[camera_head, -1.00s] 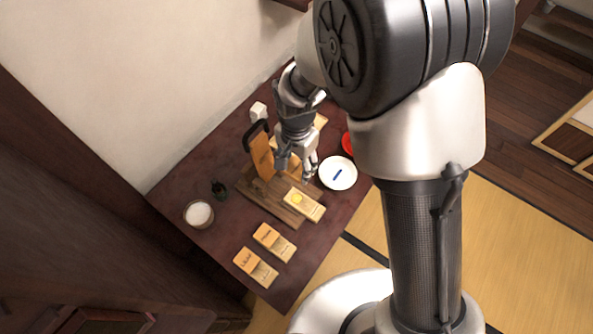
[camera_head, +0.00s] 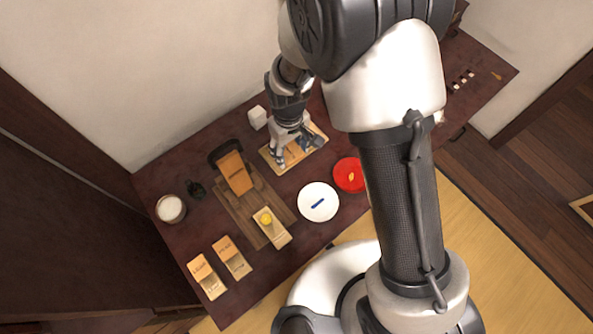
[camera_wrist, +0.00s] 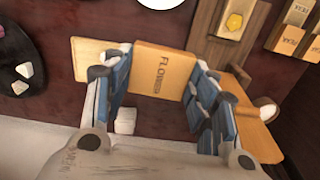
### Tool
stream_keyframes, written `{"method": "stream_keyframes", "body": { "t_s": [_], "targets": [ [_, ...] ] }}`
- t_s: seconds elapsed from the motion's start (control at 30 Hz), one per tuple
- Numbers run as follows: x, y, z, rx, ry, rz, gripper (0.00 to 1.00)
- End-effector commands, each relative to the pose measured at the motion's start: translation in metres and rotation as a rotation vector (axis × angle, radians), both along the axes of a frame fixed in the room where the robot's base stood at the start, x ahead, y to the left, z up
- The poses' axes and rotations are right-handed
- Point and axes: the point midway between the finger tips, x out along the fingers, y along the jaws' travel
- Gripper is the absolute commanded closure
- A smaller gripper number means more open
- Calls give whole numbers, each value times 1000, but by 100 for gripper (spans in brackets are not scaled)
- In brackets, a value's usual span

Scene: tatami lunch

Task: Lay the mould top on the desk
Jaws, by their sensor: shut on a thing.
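The mould top is an orange-brown wooden block (camera_wrist: 163,70) lettered FLOWER, seen in the wrist view between my blue finger pads. My gripper (camera_head: 294,152) is shut on it, low over the back of the desk (camera_head: 160,250) in the head view. There, my fingers and wrist hide most of the block. I cannot tell whether it touches what lies below. A pale wooden board (camera_wrist: 92,57) shows behind the block in the wrist view. A pale mould base with a yellow piece (camera_head: 272,229) lies on a dark wooden board (camera_head: 236,215), left of and nearer than my gripper.
An orange panel (camera_head: 235,172) with a dark frame stands on the dark board's back end. A white cube (camera_head: 257,117) sits behind my gripper. A white plate (camera_head: 325,190) and red dish (camera_head: 350,186) lie to the right. Two labelled moulds (camera_head: 226,246) (camera_head: 203,268) lie front left.

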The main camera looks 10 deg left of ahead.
Motion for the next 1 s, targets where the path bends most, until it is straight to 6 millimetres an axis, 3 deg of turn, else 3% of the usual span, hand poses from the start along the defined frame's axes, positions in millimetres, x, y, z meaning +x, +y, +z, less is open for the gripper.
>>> {"method": "stream_keyframes", "body": {
  "t_s": [0.17,0.6,1.0],
  "targets": [
    [-1,0,-21,-2,3,39,71],
    [-1,0,-135,-1,3,37,71],
    [-1,0,-175,0,0,36,71]
  ]
}}
